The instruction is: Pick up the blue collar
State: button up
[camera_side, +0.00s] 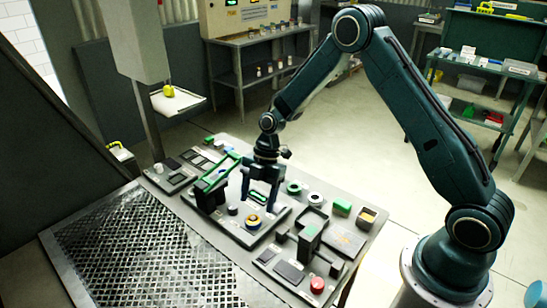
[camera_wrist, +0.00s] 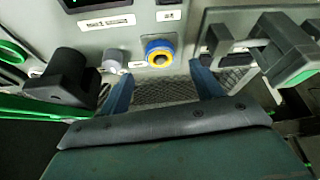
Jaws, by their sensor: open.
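In the side view, the blue and yellow round piece (camera_side: 253,221) sits on a plate in the middle of the bench. My gripper (camera_side: 260,205) points down close above this piece. In the wrist view, my gripper (camera_wrist: 161,72) has its two blue fingers apart, with nothing between the tips. The collar lies just beyond the tips, roughly midway between them. I cannot tell the exact height gap.
A black block (camera_wrist: 72,78) stands left of the fingers in the wrist view, and a grey and green clamp-like part (camera_wrist: 285,50) stands right. A small grey knob (camera_wrist: 112,58) is beside the collar. A red button (camera_side: 317,284) and perforated grating (camera_side: 130,245) are on the bench.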

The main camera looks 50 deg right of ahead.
aim_at(254, 216)
jog(key=shift+x, duration=2.55)
jog(key=c, duration=1.2)
jog(key=shift+r, duration=0.1)
notch_tip(254, 216, up, 20)
jog(key=shift+f, duration=0.1)
